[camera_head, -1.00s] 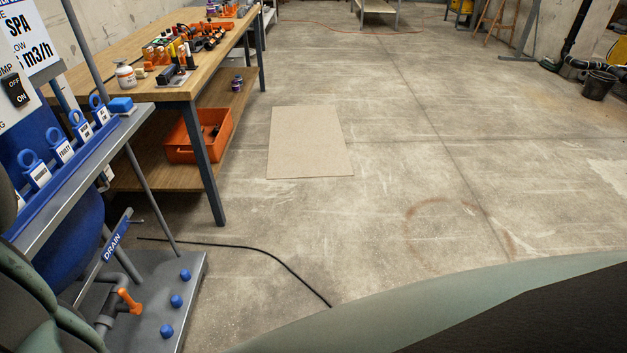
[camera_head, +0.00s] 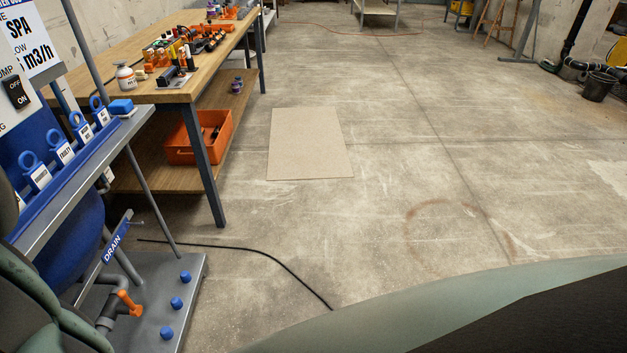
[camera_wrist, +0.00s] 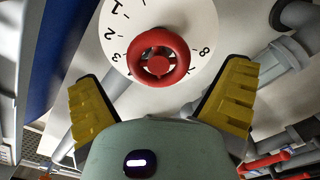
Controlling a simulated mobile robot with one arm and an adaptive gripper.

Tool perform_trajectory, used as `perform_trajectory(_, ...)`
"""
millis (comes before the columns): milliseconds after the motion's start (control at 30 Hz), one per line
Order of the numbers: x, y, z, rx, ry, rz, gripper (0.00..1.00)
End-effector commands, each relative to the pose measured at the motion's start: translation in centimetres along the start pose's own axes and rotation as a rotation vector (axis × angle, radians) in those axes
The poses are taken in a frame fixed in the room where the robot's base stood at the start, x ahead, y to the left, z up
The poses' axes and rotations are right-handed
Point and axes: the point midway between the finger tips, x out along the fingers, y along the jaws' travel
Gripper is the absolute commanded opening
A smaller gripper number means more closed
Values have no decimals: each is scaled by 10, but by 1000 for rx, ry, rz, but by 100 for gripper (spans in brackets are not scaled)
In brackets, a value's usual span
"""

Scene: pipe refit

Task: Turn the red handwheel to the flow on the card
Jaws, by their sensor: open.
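The red handwheel (camera_wrist: 158,57) is in the upper middle of the wrist view, in front of a white round dial (camera_wrist: 120,35) with black numbers, among them 1, 2, 3 and 8. My gripper (camera_wrist: 162,78) is open, with one yellow finger on either side below the wheel. The fingers look apart from the wheel, and nothing is between them. The card (camera_head: 33,38) at the upper left of the head view reads "SPA" and "m3/h". Its left part is cut off, so I cannot read the flow value. My gripper is outside the head view.
Grey pipes (camera_wrist: 290,60) and red-handled parts (camera_wrist: 265,160) lie at the right of the wrist view. In the head view, the blue rail (camera_head: 75,165) with labelled tags, the drain valve (camera_head: 128,303) and the workbench (camera_head: 185,92) stand left. The floor (camera_head: 400,150) is largely open; a black cable crosses it.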

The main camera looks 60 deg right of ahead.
Motion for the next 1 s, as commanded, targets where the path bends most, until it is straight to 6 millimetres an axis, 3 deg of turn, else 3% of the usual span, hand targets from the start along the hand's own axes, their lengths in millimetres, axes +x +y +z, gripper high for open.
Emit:
perform_trajectory(300, -57, 1, 2, 1, -6, 3, 97)
perform_trajectory(500, -83, 1, 3, -2, -9, 3, 97)
perform_trajectory(1000, -93, 2, 1, -1, -3, 4, 97)
